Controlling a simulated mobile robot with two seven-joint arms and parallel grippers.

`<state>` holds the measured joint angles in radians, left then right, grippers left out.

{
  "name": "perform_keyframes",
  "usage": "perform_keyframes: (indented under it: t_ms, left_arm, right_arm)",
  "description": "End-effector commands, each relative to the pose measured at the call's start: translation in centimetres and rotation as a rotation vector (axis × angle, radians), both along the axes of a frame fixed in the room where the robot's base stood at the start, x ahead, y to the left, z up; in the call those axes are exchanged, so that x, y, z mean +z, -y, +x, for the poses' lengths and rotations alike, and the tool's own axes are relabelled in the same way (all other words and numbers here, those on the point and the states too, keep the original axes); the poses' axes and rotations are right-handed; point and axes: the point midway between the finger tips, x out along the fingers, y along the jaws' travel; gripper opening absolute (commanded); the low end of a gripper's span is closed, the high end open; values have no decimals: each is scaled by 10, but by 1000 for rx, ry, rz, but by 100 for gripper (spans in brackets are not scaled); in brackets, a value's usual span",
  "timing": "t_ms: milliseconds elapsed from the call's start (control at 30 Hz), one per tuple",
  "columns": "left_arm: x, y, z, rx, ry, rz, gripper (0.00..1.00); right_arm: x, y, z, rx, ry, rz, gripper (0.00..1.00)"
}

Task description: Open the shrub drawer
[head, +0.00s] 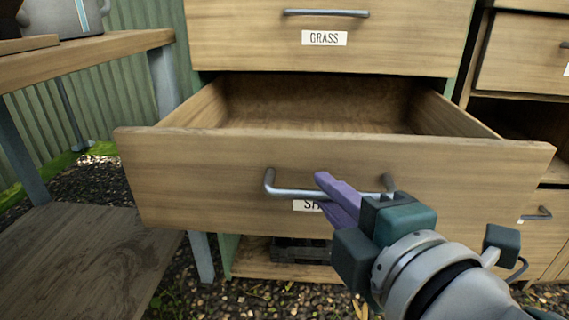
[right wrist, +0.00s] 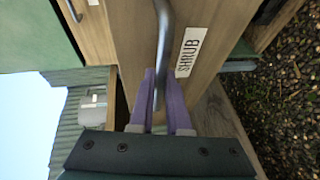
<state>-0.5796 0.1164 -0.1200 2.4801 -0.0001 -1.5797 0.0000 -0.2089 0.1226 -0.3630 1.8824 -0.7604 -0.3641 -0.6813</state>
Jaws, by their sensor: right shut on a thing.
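The shrub drawer (head: 180,185) is wooden and stands well out from its cabinet, open at the top. The visible inside looks empty. Its label (head: 306,205) is partly hidden behind my fingers in the head view; in the right wrist view the label (right wrist: 188,52) reads SHRUB. The drawer's grey bar handle (head: 285,191) also shows in the right wrist view (right wrist: 164,35). My right gripper (head: 330,195) has its purple fingers on either side of the bar and is shut on it. My left gripper is not in view.
The GRASS drawer (head: 245,45) above is closed. Another cabinet (head: 520,60) with drawers stands at the right. A wooden table (head: 100,50) is at the left, with a grey metal can (head: 65,15) on it. Gravel covers the ground.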

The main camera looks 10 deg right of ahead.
Motion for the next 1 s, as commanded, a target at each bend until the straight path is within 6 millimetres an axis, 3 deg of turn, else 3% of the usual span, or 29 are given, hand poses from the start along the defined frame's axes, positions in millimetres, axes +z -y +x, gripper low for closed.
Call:
perform_keyframes:
  t_ms: [33, 67, 300, 667, 1000]
  left_arm:
    - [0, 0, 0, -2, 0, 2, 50]
    - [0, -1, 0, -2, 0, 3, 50]
    - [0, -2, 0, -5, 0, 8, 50]
    - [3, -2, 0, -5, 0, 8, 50]
    - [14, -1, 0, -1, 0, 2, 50]
  right_arm:
    - [-1, 1, 0, -2, -3, -1, 0]
    - [-1, 1, 0, -2, -3, -1, 17]
    - [-1, 0, 0, -2, -2, -1, 44]
    - [1, 1, -6, -1, -3, 0, 45]
    - [11, 8, -62, -2, -6, 2, 45]
